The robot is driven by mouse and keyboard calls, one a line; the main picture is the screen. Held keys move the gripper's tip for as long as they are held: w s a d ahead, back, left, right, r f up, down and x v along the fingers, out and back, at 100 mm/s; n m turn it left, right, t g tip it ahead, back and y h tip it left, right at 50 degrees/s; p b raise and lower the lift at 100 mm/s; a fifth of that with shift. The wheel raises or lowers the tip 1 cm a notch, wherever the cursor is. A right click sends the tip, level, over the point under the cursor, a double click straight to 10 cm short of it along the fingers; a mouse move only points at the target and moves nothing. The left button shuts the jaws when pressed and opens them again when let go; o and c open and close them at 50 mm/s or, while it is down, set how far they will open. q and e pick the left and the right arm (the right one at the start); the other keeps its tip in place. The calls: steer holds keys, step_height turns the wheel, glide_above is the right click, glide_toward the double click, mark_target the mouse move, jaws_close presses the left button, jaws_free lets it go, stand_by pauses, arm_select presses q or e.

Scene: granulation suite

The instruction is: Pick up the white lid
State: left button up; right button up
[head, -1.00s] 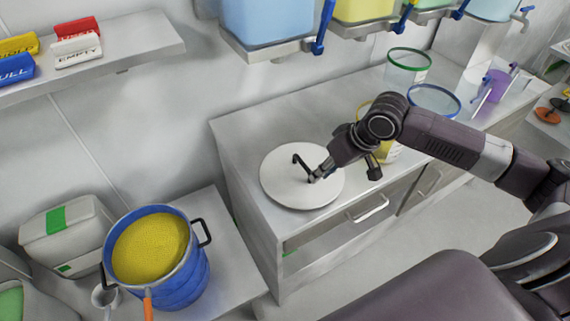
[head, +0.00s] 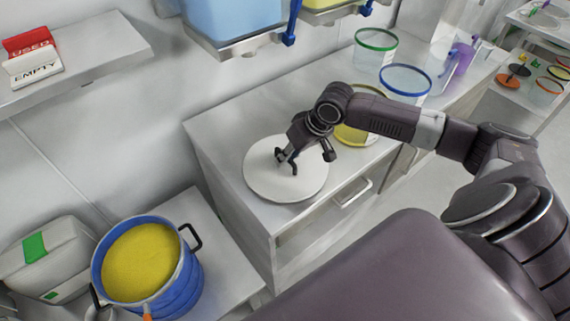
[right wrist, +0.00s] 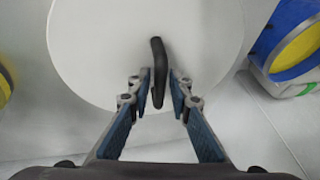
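The white lid (head: 262,182) is a round flat disc with a black bar handle, lying on the steel counter in the head view. It fills the upper middle of the right wrist view (right wrist: 100,60). My right gripper (head: 287,160) is over the lid at its handle. In the right wrist view its two blue-padded fingers (right wrist: 162,82) stand apart on either side of the black handle (right wrist: 158,55), with narrow gaps beside it. My left gripper is not in view.
A blue pot (head: 190,275) of yellow powder stands on a lower bench at left. Yellow-rimmed (head: 358,133), blue-rimmed (head: 405,80) and green-rimmed (head: 376,45) containers stand on the counter beyond my right arm. Coloured bins (head: 235,20) hang above the counter.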

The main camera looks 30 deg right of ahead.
steer(key=shift+r, duration=0.1)
jaws_close()
